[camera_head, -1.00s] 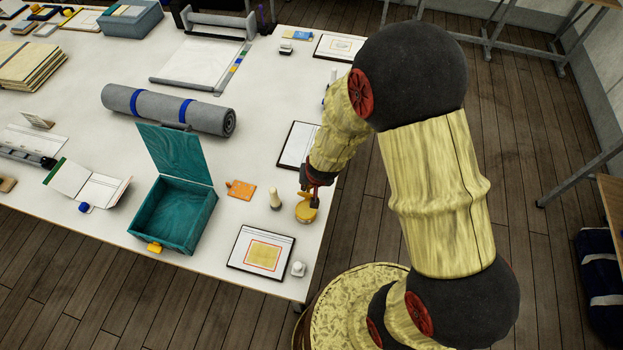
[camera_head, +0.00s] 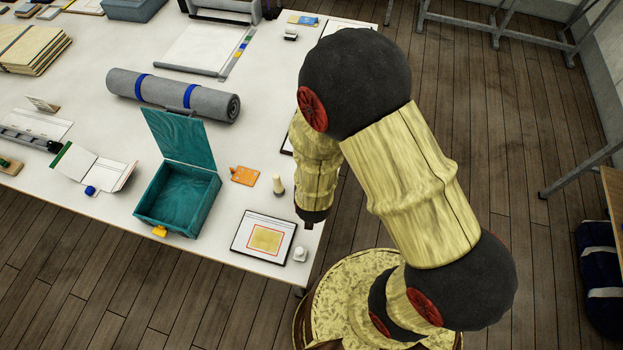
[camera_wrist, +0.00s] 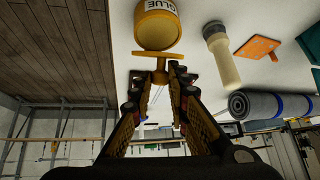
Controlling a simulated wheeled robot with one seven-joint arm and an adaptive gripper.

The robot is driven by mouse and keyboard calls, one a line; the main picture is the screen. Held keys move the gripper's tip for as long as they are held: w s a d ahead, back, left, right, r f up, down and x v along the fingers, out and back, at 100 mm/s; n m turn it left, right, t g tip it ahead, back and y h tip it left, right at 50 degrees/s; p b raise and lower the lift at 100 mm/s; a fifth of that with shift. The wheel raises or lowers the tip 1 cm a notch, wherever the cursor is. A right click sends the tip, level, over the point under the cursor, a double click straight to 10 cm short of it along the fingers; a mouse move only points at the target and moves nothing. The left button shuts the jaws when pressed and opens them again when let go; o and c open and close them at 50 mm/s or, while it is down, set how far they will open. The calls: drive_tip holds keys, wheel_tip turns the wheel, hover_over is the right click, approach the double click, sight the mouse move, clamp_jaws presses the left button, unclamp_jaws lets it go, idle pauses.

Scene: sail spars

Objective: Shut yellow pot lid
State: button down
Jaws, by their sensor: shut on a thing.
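The yellow pot (camera_wrist: 158,28), marked GLUE, shows at the top of the wrist view. Its yellow lid (camera_wrist: 146,53) is seen nearly edge-on at the pot's mouth. From this angle I cannot tell whether it is fully seated. My gripper (camera_wrist: 158,77) is shut on the knob of the lid, with a finger on each side. In the head view my gripper (camera_head: 309,225) is low over the table's right edge. The pot and lid are hidden there behind my arm.
A framed sheet (camera_head: 262,238) and a small white item (camera_head: 300,254) are in front. An open teal box (camera_head: 152,222) stands farther left.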

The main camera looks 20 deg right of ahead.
drive_tip(key=s+f+t+h+b, duration=0.1)
drive_tip(key=b, duration=0.1)
drive_tip(key=s+a+f+t+b, duration=0.1)
drive_tip(key=t, duration=0.1)
drive_tip(key=shift+s+a+f+h+b, duration=0.15)
drive_tip(key=shift+a+f+h+b, duration=0.15)
drive_tip(key=shift+h+b, duration=0.1)
drive_tip(key=shift+s+a+f+b, duration=0.25)
drive_tip(key=shift+s+f+b, duration=0.25)
drive_tip(key=shift+f+b, duration=0.3)
drive_tip(key=c, duration=2)
unclamp_jaws()
drive_tip(key=shift+r, duration=0.15)
drive_tip(key=shift+w, duration=0.1)
drive_tip(key=shift+a, duration=0.1)
drive_tip(key=shift+v, duration=6)
